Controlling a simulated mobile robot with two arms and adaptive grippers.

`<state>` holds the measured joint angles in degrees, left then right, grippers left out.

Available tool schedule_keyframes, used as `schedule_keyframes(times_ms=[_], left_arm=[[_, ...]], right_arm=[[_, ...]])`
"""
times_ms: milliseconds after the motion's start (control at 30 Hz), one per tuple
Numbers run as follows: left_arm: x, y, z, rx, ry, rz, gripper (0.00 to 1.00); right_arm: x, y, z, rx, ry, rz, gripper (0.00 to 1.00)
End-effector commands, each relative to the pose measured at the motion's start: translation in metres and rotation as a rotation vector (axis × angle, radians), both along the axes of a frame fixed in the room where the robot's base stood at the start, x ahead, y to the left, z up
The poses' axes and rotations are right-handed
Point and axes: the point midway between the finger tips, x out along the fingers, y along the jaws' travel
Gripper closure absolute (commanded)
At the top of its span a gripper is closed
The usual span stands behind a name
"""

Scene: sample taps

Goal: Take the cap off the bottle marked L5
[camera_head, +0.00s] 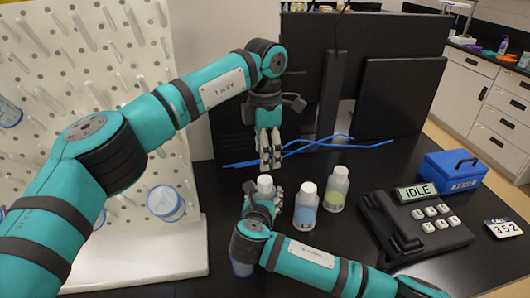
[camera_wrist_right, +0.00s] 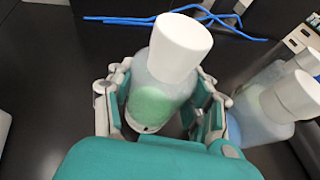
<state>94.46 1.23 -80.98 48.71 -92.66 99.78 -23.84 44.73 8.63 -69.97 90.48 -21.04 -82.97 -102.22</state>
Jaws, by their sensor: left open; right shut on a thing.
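A translucent bottle with green liquid (camera_wrist_right: 150,100) and a white cap (camera_wrist_right: 181,42) stands between the fingers of my right gripper (camera_wrist_right: 162,100), which is shut on it. In the head view its cap (camera_head: 265,183) shows above my right gripper (camera_head: 262,205). My left gripper (camera_head: 270,163) points down just above this cap, open and empty. The cap is on the bottle. A bottle with blue liquid (camera_head: 306,212) and a bottle with yellow-green liquid (camera_head: 336,192) stand to the right, both with white caps. I cannot read an L5 mark on any bottle.
Blue cables (camera_head: 310,147) lie behind the bottles, before dark monitors (camera_head: 400,97). A white pegboard (camera_head: 95,60) stands at the left.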

Motion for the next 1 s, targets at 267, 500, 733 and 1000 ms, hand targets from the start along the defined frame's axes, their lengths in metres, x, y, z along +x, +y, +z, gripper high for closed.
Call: schedule_keyframes(times_ms=[267, 500, 733, 1000], left_arm=[[-0.0002, -0.0002, -0.0002, 0.0, 0.0, -0.658, 0.44], [-0.0002, -0.0002, -0.0002, 0.001, 0.0, -1.233, 0.44], [-0.0003, -0.0002, -0.0002, 0.0, 0.0, -1.737, 0.44], [-0.0003, -0.0002, -0.0004, -0.001, 0.0, -2.056, 0.44]], right_arm=[[0.0, 0.0, 0.0001, 0.0, 0.0, 0.0, 1.0], [0.0, 0.0, 0.0001, 0.0, 0.0, 0.0, 1.0], [0.0, 0.0, 0.0001, 0.0, 0.0, 0.0, 1.0], [0.0001, 0.0001, 0.0001, 0.0, 0.0, 0.0, 1.0]])
